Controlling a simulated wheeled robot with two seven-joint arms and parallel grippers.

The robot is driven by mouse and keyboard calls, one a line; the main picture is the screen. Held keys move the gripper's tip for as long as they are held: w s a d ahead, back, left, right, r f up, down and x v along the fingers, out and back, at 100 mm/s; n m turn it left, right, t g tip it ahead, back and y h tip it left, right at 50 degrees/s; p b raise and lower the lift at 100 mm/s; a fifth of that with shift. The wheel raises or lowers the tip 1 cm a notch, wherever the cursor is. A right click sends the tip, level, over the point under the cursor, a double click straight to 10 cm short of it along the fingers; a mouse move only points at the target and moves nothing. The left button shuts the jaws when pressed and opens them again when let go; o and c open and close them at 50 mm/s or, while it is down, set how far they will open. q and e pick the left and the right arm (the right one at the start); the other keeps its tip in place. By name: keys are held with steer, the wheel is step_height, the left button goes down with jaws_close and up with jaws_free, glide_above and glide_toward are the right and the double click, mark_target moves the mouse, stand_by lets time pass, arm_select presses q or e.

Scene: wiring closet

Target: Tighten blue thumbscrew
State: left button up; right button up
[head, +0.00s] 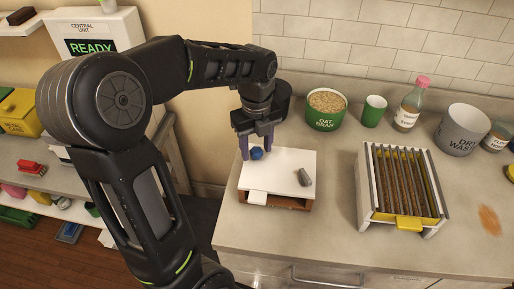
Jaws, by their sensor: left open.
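The blue thumbscrew (257,153) is a small round blue knob on the top of a white-topped box (275,180) on the counter. My left gripper (256,147) points down over the box's back left part, with its fingers apart around the knob. Whether the fingers touch the knob cannot be told. A grey cylindrical piece (304,177) lies on the right part of the white top. My right gripper is not in view.
A white rack with brown bars and a yellow tab (408,223) stands to the right on the counter (330,235). The counter's front middle is clear.

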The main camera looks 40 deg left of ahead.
mark_target(256, 150)
arm_select(q)
step_height(256, 150, up, 5)
steer(key=p, duration=0.4)
steer(key=shift+f, duration=0.1)
steer(key=shift+r, duration=0.55)
step_height(256, 150, up, 8)
steer(key=b, duration=0.1)
stand_by(0.5)
